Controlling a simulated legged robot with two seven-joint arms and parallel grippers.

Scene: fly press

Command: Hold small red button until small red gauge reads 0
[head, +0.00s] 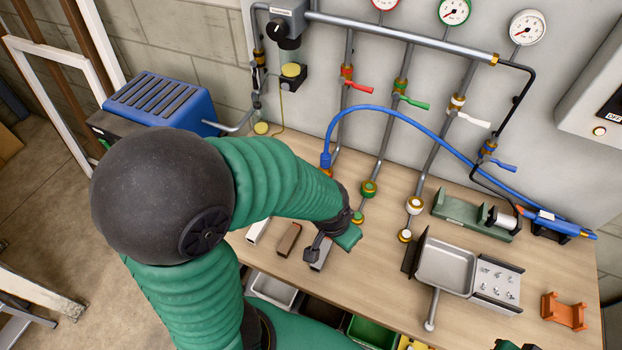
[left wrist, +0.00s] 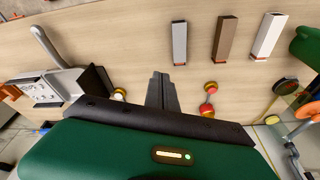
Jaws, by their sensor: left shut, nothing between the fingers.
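In the head view the red-rimmed gauge (head: 384,3) is cut off by the top edge, so its reading cannot be told. My left gripper (head: 312,252) is shut and empty over the bench, by the grey bar. In the left wrist view its fingers (left wrist: 163,90) are left of the small red button, apart from it. A green and dark piece at the bottom edge (head: 507,345) appears to be my right gripper, mostly cut off.
Green (head: 358,217) and white (head: 405,236) small buttons stand right of my left gripper. White (head: 258,230), brown (head: 289,240) and grey (head: 320,256) bars lie near the front. A metal tray (head: 447,268) stands right. Pipes and a blue hose (head: 430,130) run behind.

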